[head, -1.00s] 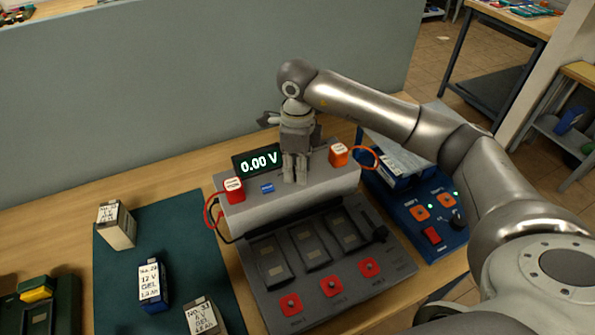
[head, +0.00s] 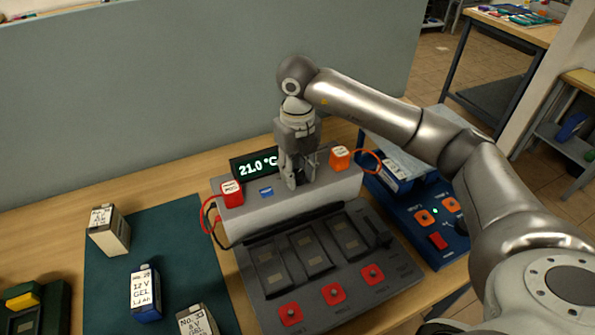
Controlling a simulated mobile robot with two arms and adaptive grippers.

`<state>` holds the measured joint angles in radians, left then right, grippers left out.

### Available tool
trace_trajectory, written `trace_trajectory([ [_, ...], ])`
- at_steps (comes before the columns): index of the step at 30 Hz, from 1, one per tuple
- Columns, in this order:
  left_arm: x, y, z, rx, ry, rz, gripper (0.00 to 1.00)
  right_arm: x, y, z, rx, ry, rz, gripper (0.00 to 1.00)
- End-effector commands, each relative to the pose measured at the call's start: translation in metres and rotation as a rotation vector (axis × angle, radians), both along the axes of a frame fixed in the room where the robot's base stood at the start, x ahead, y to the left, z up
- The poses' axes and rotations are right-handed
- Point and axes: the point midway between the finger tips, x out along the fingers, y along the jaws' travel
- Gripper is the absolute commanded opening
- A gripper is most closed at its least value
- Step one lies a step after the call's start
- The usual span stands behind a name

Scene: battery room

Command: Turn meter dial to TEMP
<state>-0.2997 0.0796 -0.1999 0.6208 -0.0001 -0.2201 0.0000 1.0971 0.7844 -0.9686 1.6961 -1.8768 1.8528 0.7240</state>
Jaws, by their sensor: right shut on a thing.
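The meter (head: 318,203) is a grey box on the bench, with a black display (head: 255,166) at its back left that reads 21.0 °C. My right gripper (head: 297,184) points down onto the meter's top, its fingers shut on the dial. The dial itself is hidden between and behind the fingers, so its pointer cannot be read. A red probe block (head: 231,194) sits on the left of the meter and an orange one (head: 340,158) on the right. A small blue button (head: 266,192) is between the red block and my fingers. My left gripper is not in view.
A grey tester with three bays and red buttons (head: 333,293) stands in front of the meter. A blue charger (head: 437,241) is at the right. Several batteries (head: 145,293) stand on a green mat (head: 188,250) at the left. A grey partition (head: 150,110) rises behind.

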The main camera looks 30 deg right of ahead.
Motion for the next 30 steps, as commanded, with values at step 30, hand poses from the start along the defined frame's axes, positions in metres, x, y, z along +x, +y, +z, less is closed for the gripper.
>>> trace_trajectory([
  [30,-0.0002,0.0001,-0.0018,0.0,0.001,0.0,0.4,0.0013,-0.0004,0.0019,0.0,-0.005,-0.074,0.42],
])
